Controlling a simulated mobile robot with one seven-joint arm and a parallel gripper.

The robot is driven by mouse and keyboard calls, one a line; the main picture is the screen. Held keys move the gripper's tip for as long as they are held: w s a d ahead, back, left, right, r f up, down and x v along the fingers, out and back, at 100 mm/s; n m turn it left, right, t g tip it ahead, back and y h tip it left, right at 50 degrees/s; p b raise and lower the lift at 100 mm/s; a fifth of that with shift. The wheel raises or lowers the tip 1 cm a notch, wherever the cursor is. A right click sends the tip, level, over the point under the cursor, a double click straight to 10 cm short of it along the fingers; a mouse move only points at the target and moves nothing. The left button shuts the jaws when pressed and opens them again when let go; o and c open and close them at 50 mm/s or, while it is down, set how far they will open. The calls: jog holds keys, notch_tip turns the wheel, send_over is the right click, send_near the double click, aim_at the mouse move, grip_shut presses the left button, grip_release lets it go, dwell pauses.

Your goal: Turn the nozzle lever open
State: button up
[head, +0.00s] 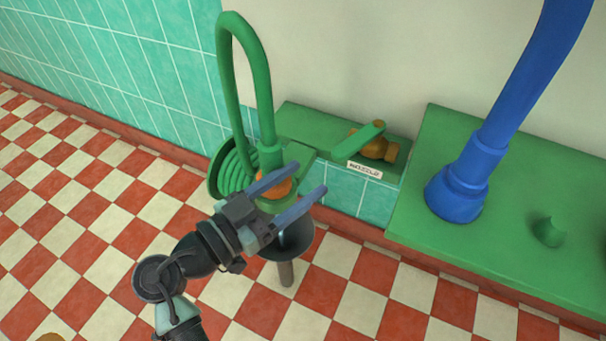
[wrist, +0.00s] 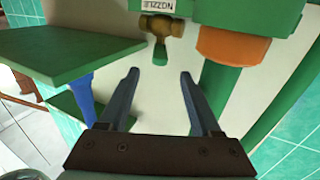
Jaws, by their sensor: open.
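The nozzle lever is a short green handle (head: 366,134) on a brass valve (head: 379,149), above a white label reading NOZZLE (head: 365,170) on a green wall ledge. In the head view the handle slants up to the right. In the wrist view the green handle (wrist: 160,53) hangs from the brass valve (wrist: 161,26), just beyond the gap between my fingertips. My gripper (head: 311,177) is open and empty, to the left of the lever and apart from it. Both fingers also show in the wrist view (wrist: 159,72).
A dark bowl (head: 300,243) is below. A green counter (head: 420,200) with a blue pipe (head: 465,180) lies right.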

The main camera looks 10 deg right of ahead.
aim_at(360, 139)
jog(key=shift+c, duration=0.3)
jog(key=shift+c, duration=1.1)
jog(key=shift+s+d+f+m+t, duration=0.3)
jog(key=shift+s+d+m, duration=0.1)
jog(key=shift+m, duration=0.3)
jog(key=c, duration=0.5)
jog(key=s+m, duration=0.1)
jog(key=s+d+m+y, duration=0.1)
jog(key=m, duration=0.1)
jog(key=s+d+m+t, duration=0.1)
jog(key=m, duration=0.1)
jog(key=shift+f+b, duration=0.35)
jog(key=shift+b, duration=0.05)
grip_shut()
jog(key=s+d+r+m+t+y, duration=0.2)
jog(key=s+m, duration=0.3)
jog(key=m, duration=0.4)
jog(key=w+d+b, duration=0.3)
jog(key=w+d, duration=0.1)
jog(key=w, duration=0.6)
jog(key=shift+w+d, duration=0.25)
jog(key=shift+w, duration=0.1)
